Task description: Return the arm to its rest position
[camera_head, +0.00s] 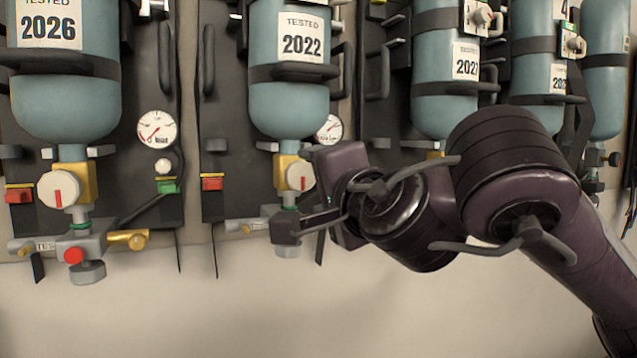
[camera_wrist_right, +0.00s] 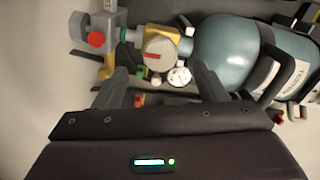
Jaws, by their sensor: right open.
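My right arm (camera_head: 512,175) reaches in from the right. Its gripper (camera_head: 305,220) is in front of the lower valve of the breathing set labelled 2022 (camera_head: 290,100), hiding part of it. In the right wrist view the gripper (camera_wrist_right: 160,70) is open, its two fingers apart. A round grey knob with a red mark (camera_wrist_right: 160,50) shows beyond and between the fingers. I cannot tell whether a finger touches the set. The knob also shows partly in the head view (camera_head: 299,176). My left gripper is not in view.
A set labelled 2026 (camera_head: 66,95) hangs on the left, with a red button (camera_head: 73,256) on its valve. Further sets hang on the right, including one blue cylinder (camera_head: 440,105) behind my arm. The pale wall (camera_head: 200,315) below the sets is clear.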

